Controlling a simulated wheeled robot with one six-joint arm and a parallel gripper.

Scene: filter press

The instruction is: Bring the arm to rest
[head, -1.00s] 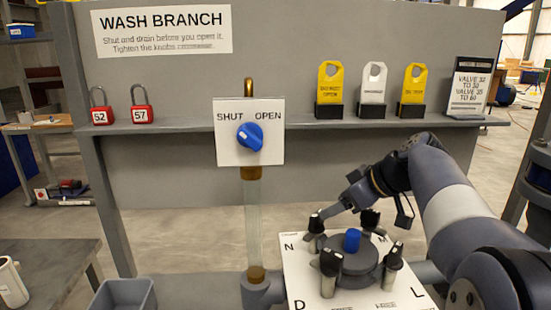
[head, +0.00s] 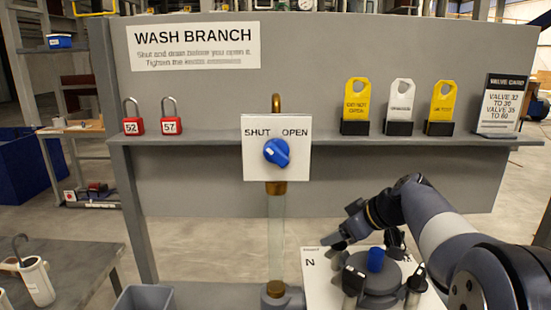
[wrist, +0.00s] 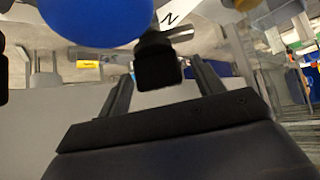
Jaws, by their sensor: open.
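My arm reaches in from the lower right in the head view, with its upper joint bent. My gripper (head: 338,240) points down and left at the far left black knob of the round grey cover (head: 378,285), which has a blue cap (head: 376,260). In the wrist view, the two dark fingers of my gripper (wrist: 160,80) stand apart. A black knob (wrist: 157,68) shows between them in the picture; I cannot tell whether they touch it. The blue cap (wrist: 97,18) is large and close at the top. I see nothing held.
The white plate (head: 318,290) lies beneath the cover. A blue valve knob (head: 276,152) sits on the SHUT/OPEN plate over a clear tube (head: 276,230). Padlocks (head: 171,125) and tags (head: 400,100) stand on the grey shelf (head: 220,135). A grey bin (head: 142,298) stands lower left.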

